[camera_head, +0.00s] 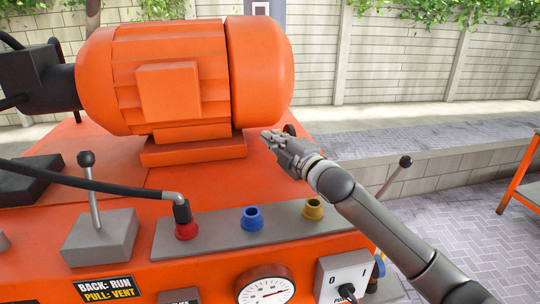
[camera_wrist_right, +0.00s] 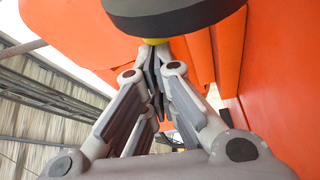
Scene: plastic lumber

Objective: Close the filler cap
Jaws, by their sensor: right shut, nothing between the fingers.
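A dark round disc, which looks like the filler cap (camera_wrist_right: 175,18), fills the top of the right wrist view, with a small yellow part below it. In the head view a small dark round part (camera_head: 290,129), probably the same cap, shows just behind my right gripper and is mostly hidden by it. My right gripper (camera_head: 270,137) is shut and empty, beside the orange motor's lower right end. In the wrist view its fingertips (camera_wrist_right: 153,52) meet close under the disc; whether they touch it I cannot tell. My left gripper is not in view.
The orange motor (camera_head: 170,85) stands on the orange machine top. In front are a grey strip with red (camera_head: 187,231), blue (camera_head: 252,218) and yellow (camera_head: 314,209) fittings, a black hose, a lever (camera_head: 90,190) and a gauge (camera_head: 265,290). Another lever (camera_head: 395,175) rises right of my arm.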

